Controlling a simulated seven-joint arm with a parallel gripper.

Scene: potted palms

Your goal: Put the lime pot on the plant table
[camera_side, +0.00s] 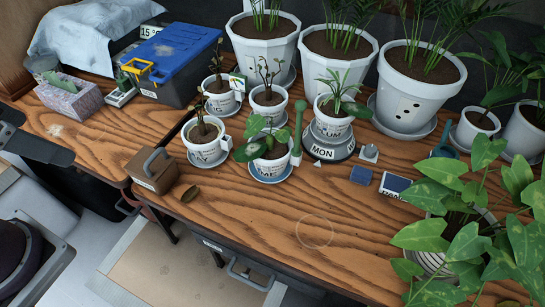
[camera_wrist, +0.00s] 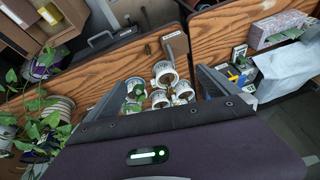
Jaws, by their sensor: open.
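The lime pot is a small white pot (camera_side: 270,168) with broad green leaves and partly hidden lettering ending in "ME". It stands upright on a blue saucer at the front of the small-pot cluster, with a green stake beside it. In the wrist view it appears to be the leafy pot (camera_wrist: 134,86) left of centre. The wooden table (camera_side: 262,213) under the pots appears to be the plant table; a faint circle (camera_side: 314,231) marks its bare front. My gripper (camera_wrist: 160,80) is open and empty, its fingers spread either side of the cluster in the picture, clearly apart from it.
Other small pots crowd behind and left of the lime pot; one stands on a grey round stand (camera_side: 328,150) marked "MON". Large palm pots (camera_side: 265,50) line the back. A leafy plant (camera_side: 450,225) covers the right front. A wooden box (camera_side: 155,170) sits left.

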